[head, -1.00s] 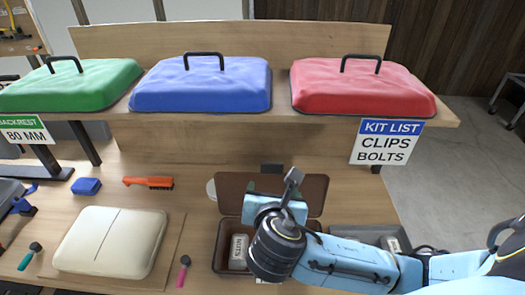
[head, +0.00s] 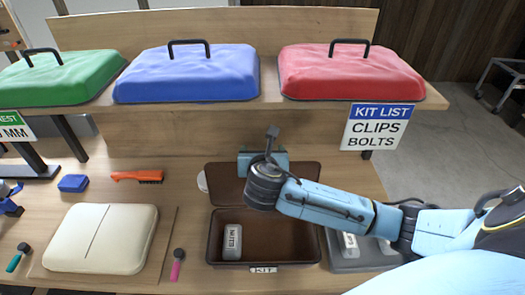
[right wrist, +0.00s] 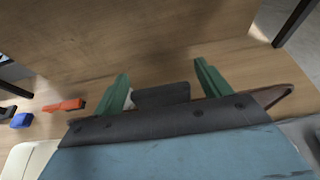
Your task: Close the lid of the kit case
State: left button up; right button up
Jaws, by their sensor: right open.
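The kit case (head: 285,238) is a brown open box with a "KIT" label on its front, on the bench. Its brown lid (head: 226,186) is swung open and leans back behind the box. A small white labelled box (head: 232,242) stands inside the case on the left. My right gripper (head: 264,160) is at the lid's far edge. In the right wrist view its green fingers (right wrist: 162,86) are open, with a dark tab (right wrist: 162,95) between them; I cannot tell whether they touch it. A lid corner (right wrist: 282,98) shows at right. My left gripper is out of view.
A grey tray (head: 372,262) stands right of the case, partly under my arm. A cream pad (head: 100,238), pink-handled tool (head: 177,264) and orange brush (head: 137,177) lie left.

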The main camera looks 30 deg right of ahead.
jog(key=shift+w+d, duration=0.1)
jog(key=shift+w, duration=0.05)
jog(key=c, duration=1.4)
jog(key=shift+f, duration=0.1)
